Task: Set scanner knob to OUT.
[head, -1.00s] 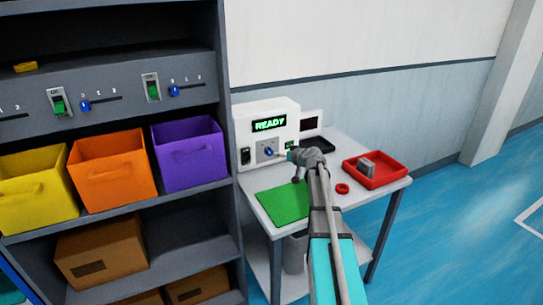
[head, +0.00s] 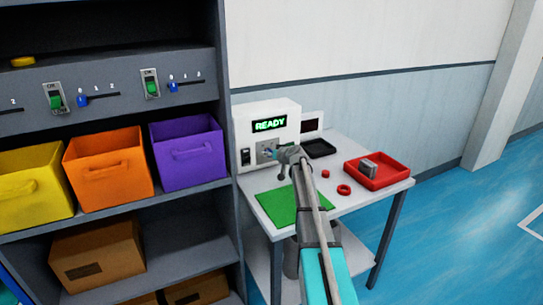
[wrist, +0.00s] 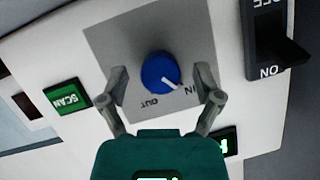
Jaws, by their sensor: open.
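The scanner (head: 285,111) is a white box with a green READY display (head: 269,124), standing on the white table. Its round blue knob (wrist: 160,70) sits on a grey plate (wrist: 110,35) in the wrist view. The knob's white pointer aims to the lower right, close to the IN label (wrist: 190,89). The OUT label (wrist: 155,102) is below the knob. My gripper (wrist: 162,82) is open, one finger on each side of the knob in the picture; no contact shows. In the head view my gripper (head: 278,154) largely hides the knob.
A green SCAN button (wrist: 67,97) and a black ON/OFF switch (wrist: 273,45) flank the plate. A green mat (head: 292,207), a red ring (head: 344,190) and a red tray (head: 397,178) lie on the table. A shelf with bins (head: 187,152) stands at left.

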